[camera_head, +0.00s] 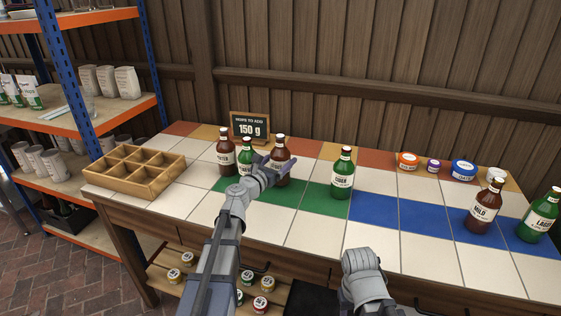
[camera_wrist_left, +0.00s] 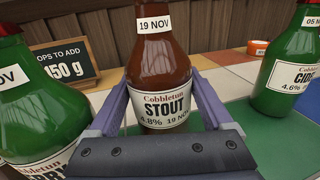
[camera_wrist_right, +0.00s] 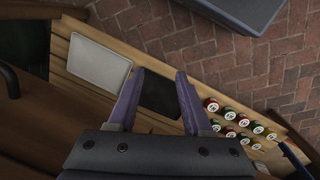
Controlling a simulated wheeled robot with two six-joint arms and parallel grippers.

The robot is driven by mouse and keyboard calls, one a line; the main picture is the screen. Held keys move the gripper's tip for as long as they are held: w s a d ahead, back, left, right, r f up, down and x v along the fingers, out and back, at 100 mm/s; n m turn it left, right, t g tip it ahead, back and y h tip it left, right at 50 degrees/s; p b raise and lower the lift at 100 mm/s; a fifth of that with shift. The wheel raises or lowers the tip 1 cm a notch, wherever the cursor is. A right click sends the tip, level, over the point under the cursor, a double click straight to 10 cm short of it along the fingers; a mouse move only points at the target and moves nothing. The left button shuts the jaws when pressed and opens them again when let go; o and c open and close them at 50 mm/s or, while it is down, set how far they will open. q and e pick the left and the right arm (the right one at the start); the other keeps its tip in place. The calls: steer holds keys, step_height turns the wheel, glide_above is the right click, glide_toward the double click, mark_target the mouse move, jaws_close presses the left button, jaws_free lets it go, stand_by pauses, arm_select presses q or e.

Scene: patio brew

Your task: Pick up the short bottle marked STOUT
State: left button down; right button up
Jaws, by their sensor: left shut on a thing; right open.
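The short brown bottle marked STOUT (camera_wrist_left: 162,82) stands upright between the fingers of my left gripper (camera_wrist_left: 165,108). In the head view the STOUT bottle (camera_head: 281,158) is partly hidden by my left gripper (camera_head: 268,172), which is shut on it. Its base appears at the tabletop; I cannot tell whether it is lifted. My right gripper (camera_wrist_right: 158,78) is open and empty; its view shows a lower shelf and brick floor. In the head view the right arm is low in front of the table, its fingertips out of sight.
A green bottle (camera_head: 246,154) and a brown bottle (camera_head: 226,153) stand close left of the STOUT bottle. The CIDER bottle (camera_head: 342,174) stands to the right. A wooden divided crate (camera_head: 138,185) and a sign reading 150 g (camera_head: 250,126) are nearby. MILD (camera_head: 485,208) and LAGER (camera_head: 541,216) bottles stand far right.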

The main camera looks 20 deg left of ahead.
mark_target(281, 135)
arm_select(q)
step_height(281, 135, up, 9)
steer(key=p, duration=0.8)
steer(key=shift+r, duration=0.1)
